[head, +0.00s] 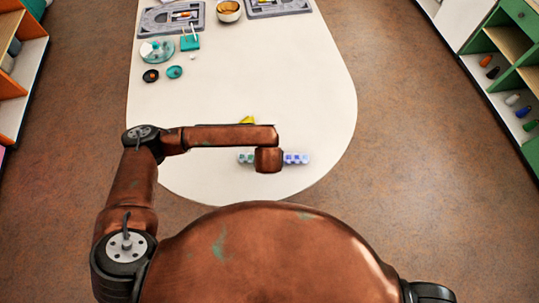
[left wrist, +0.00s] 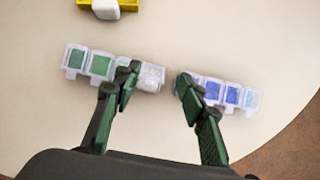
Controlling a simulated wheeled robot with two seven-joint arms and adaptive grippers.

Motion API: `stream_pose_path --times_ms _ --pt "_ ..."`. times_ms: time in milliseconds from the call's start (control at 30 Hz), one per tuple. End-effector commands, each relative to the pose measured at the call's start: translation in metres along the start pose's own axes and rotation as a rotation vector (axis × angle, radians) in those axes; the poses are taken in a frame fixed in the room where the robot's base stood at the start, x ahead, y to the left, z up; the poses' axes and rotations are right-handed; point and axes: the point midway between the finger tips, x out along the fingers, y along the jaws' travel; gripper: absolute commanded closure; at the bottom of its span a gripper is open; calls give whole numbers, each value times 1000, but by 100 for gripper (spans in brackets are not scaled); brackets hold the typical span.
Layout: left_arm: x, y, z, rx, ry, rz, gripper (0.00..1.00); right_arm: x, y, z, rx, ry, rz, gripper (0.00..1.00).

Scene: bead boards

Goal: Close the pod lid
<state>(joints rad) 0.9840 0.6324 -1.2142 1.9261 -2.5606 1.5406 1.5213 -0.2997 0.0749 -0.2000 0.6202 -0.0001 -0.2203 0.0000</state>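A row of small clear lidded pods lies on the pale table, with green contents in the left pods (left wrist: 100,64) and blue in the right pods (left wrist: 232,95). A whitish clear pod (left wrist: 152,78) is near the middle. In the head view the row shows on both sides of my left wrist, with the blue end (head: 297,158) to the right. I cannot tell which lid stands open or whether the fingers touch anything. My right gripper is out of view.
A yellow item (head: 247,120) lies just beyond the row; in the left wrist view a white block (left wrist: 106,9) sits in it. Farther back are a bowl (head: 228,12), grey boards (head: 183,17) and small teal and black dishes (head: 174,72). The table's middle is clear.

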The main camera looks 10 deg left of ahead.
Motion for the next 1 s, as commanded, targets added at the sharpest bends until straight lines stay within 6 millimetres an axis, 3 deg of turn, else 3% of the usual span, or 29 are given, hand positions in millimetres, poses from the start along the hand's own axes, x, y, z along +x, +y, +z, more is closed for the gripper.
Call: stream_pose_path --times_ms 567,800,1000 --pt "1 2 2 1 52 8 61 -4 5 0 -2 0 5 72" --pt "2 2 10 -3 232 7 61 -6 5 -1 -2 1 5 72" --pt "7 1 16 -6 406 6 61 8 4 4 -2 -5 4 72"
